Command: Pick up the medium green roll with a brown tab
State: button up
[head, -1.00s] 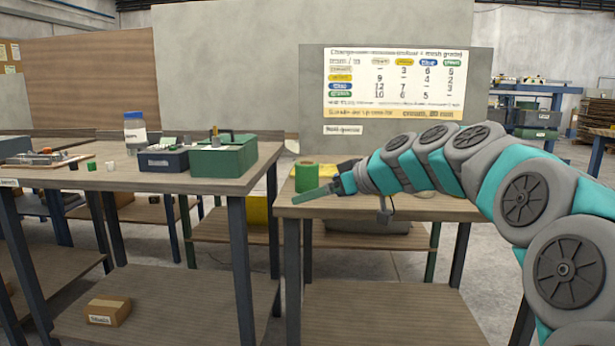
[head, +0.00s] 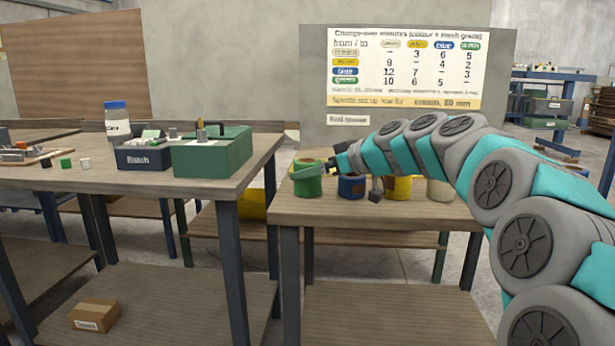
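A green roll (head: 306,185) stands upright at the left of the right-hand table, with a brownish top. A darker green strip shows across its upper right, beside my gripper (head: 334,164). I cannot make out a distinct brown tab. My gripper is at the roll's upper right, close to it in the picture; whether they touch is unclear. The fingers are small and partly hidden, so I cannot tell if they are open or shut. A blue roll (head: 351,188), a yellow roll (head: 397,189) and a cream roll (head: 440,191) stand to the right, partly behind my arm.
The right-hand table's (head: 370,214) front strip is clear. A chart board (head: 405,70) stands behind it. The left table (head: 140,180) holds a green box (head: 212,155), a dark bin (head: 143,158) and a bottle (head: 117,125). A gap separates the tables.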

jog(key=x, duration=0.5)
jog(key=shift+s+a+p, duration=0.15)
jog(key=shift+s+p, duration=0.05)
jog(key=shift+p, duration=0.15)
jog(key=shift+c, duration=0.2)
jog(key=c, duration=1.3)
